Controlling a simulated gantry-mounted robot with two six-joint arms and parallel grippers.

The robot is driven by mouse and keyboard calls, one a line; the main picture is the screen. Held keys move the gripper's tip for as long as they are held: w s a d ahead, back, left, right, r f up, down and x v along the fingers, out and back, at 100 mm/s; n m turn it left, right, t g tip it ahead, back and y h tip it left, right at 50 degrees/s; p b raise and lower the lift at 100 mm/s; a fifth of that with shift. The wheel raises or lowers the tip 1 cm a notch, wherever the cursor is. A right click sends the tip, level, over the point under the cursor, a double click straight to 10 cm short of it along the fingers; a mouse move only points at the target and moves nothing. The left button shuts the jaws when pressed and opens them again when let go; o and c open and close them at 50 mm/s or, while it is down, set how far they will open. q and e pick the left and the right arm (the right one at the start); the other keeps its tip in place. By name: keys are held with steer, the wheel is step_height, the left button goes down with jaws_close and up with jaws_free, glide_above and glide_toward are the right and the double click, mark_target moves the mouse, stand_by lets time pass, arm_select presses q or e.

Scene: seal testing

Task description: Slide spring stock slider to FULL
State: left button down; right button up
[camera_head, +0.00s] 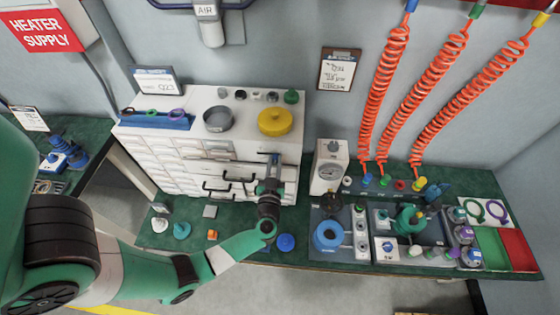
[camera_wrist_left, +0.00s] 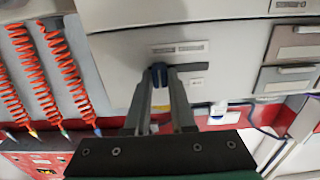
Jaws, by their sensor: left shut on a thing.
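The spring stock slider shows in the left wrist view as a small dark blue knob (camera_wrist_left: 158,72) on a dark track on a pale cabinet front. The knob sits at one end of the track, and the rest of the track (camera_wrist_left: 190,74) extends to the right in that view. My left gripper (camera_wrist_left: 160,80) is shut on the knob. In the head view my left gripper (camera_head: 272,168) reaches up to the right part of the drawer cabinet (camera_head: 215,150) and largely hides the slider. The label's wording by the track is too small to read. My right gripper is not in view.
Open drawer handles (camera_head: 216,186) stick out left of my left gripper. A yellow round dish (camera_head: 275,121) and a grey bowl (camera_head: 218,118) stand on the cabinet top. A gauge box (camera_head: 328,168) stands to the right. Small parts lie on the green bench in front.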

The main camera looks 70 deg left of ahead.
arm_select(q)
steer(key=shift+w+d, duration=0.1)
steer(key=c, duration=1.2)
jaws_free()
steer(key=o, duration=0.4)
steer(key=shift+w+d, duration=0.1)
steer(key=shift+w, duration=0.05)
steer(key=shift+o, duration=0.2)
steer(key=p+v, duration=0.2)
steer(key=v, duration=0.9)
steer(key=shift+s+d, duration=0.2)
steer(key=shift+s, duration=0.05)
